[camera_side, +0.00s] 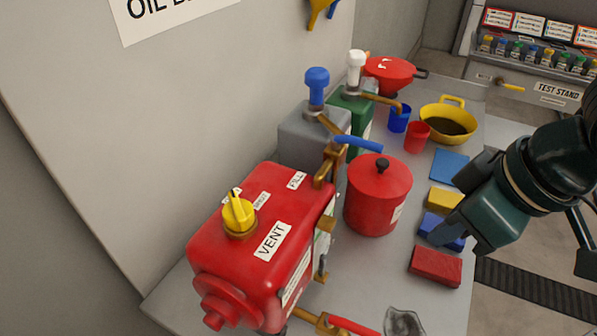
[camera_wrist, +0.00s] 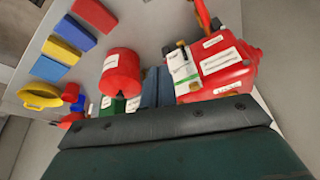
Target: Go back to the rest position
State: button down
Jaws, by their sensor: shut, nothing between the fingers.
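My gripper (camera_side: 464,228) is dark green and hangs at the right of the side view, in front of the blue and red blocks. It is shut and empty. In the wrist view its dark body (camera_wrist: 180,135) fills the bottom. A red tank (camera_side: 262,235) with a yellow vent knob (camera_side: 239,213) stands at the left of the bench. A red lidded pot (camera_side: 377,197) stands between the tank and my gripper. It also shows in the wrist view (camera_wrist: 121,72). I cannot tell whether my gripper touches the blocks.
Red (camera_side: 435,266), blue (camera_side: 441,231), yellow (camera_side: 444,199) and flat blue (camera_side: 449,165) blocks line the bench's right side. Grey (camera_side: 307,130) and green (camera_side: 350,108) pump units stand behind. Cups and a yellow funnel (camera_side: 455,109) are at the back. Floor lies right of the bench.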

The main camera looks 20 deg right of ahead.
jog(key=d+r+m, duration=0.3)
jog(key=d+r, duration=0.1)
jog(key=d, duration=1)
jog(key=s+d+m+t+h, duration=0.1)
jog(key=s+d+h, duration=0.1)
jog(key=s+d, duration=0.4)
jog(key=d+r, duration=0.1)
jog(key=d, duration=0.3)
jog(key=shift+s+d+m+t, duration=0.2)
jog(key=shift+m+t, duration=0.2)
